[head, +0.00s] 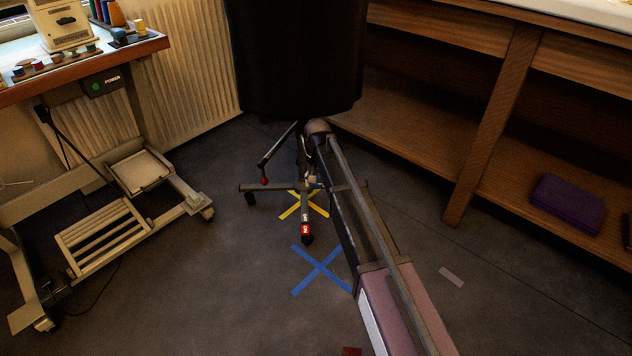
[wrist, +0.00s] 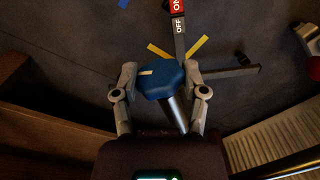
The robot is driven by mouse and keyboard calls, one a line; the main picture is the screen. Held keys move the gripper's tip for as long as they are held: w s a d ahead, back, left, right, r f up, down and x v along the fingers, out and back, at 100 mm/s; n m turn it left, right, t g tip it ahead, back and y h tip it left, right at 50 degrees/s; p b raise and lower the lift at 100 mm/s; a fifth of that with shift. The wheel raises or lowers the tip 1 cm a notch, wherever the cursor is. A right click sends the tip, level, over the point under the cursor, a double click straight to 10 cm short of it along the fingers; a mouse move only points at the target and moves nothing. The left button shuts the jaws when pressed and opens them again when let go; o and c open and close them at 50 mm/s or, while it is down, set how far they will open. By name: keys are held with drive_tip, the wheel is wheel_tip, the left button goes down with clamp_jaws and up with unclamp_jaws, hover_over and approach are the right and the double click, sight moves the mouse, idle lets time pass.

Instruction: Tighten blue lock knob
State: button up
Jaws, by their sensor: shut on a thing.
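The blue lock knob (wrist: 158,84) sits between the two grey fingers of my gripper (wrist: 160,69) in the wrist view. The fingers press on its left and right sides. A pale line on the knob's face points to the left in that view. A metal post (wrist: 177,115) runs down from behind the knob. In the head view, the black dress form (head: 298,55) stands on a wheeled base (head: 270,188), and my arm reaches in under it. The knob and my fingers are too small and covered there to make out clearly.
A red-tipped caster pedal (head: 306,229) reads ON and OFF in the wrist view. Yellow tape (head: 290,211) and a blue tape cross (head: 320,269) mark the floor. Wooden shelving (head: 480,130) stands at right, a sewing table (head: 90,67) at left. Open floor lies in front.

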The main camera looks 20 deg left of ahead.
drive_tip(key=shift+d+f, duration=0.1)
drive_tip(key=g+y+b, duration=0.1)
drive_tip(key=g+y, duration=0.1)
drive_tip(key=y, duration=0.1)
drive_tip(key=shift+w+d+f+b, duration=0.1)
drive_tip(key=shift+f+b, duration=0.05)
drive_tip(key=shift+b, duration=0.2)
drive_tip(key=shift+g+y+b, duration=0.6)
drive_tip(key=shift+y+b, duration=0.2)
drive_tip(key=shift+y, duration=0.3)
drive_tip(key=shift+g+y+b, duration=0.4)
drive_tip(key=shift+y+b, duration=0.15)
drive_tip(key=shift+y, duration=0.05)
drive_tip(key=o, duration=1.1)
drive_tip(key=shift+o, duration=0.2)
drive_tip(key=shift+r+h+p, duration=0.25)
drive_tip(key=shift+h+p, duration=0.05)
drive_tip(key=shift+p, duration=0.3)
